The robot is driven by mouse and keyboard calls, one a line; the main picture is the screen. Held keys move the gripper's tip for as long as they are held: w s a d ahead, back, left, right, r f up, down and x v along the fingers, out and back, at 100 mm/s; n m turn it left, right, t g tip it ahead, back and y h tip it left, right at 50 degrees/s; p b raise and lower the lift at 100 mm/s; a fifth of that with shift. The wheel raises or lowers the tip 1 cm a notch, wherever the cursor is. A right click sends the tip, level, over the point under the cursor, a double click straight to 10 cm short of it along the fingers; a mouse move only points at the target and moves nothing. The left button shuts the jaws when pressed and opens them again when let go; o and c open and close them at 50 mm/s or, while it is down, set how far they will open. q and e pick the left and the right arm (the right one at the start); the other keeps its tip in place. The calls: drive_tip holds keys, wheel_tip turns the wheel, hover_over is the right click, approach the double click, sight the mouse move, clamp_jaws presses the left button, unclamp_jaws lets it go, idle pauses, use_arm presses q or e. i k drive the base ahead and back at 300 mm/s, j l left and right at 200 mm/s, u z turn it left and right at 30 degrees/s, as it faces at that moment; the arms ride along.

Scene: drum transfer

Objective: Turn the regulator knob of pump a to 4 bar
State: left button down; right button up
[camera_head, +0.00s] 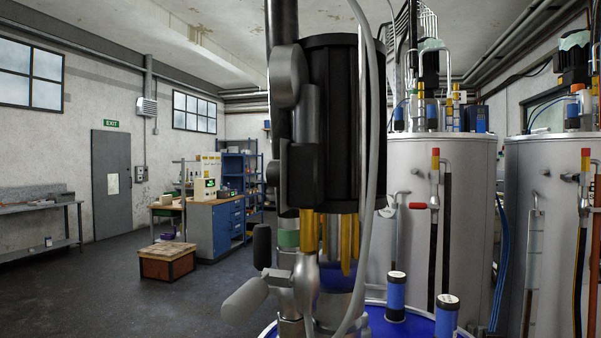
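A tall pump (335,120) with a ribbed black body fills the middle of the head view, close to me. Gold-coloured rods, a green band and metal fittings show below the body. A dark rounded knob-like part (262,247) and a light grey rounded handle-like part (245,300) stick out at its lower left. I cannot tell whether either is the regulator knob, and no pressure scale is readable. I see no label marking this as pump a. Neither of my grippers is in view.
A blue drum top (375,325) lies below the pump, near two blue cylinders (396,295). Large grey tanks (430,230) with pipes and valves stand at the right. A blue workbench (215,225) and wooden box (167,262) stand at the left. The left floor is mostly clear.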

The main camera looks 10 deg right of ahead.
sight(272, 172)
drive_tip(key=i+j+z, duration=0.15)
drive_tip(key=j+z, duration=0.3)
drive_tip(key=i+j+z, duration=0.1)
drive_tip(key=j+z, duration=0.15)
drive_tip(key=z, duration=0.2)
drive_tip(key=j+z, duration=0.25)
drive_tip(key=i+j+z, duration=0.1)
drive_tip(key=j+z, duration=0.15)
drive_tip(key=j, duration=0.2)
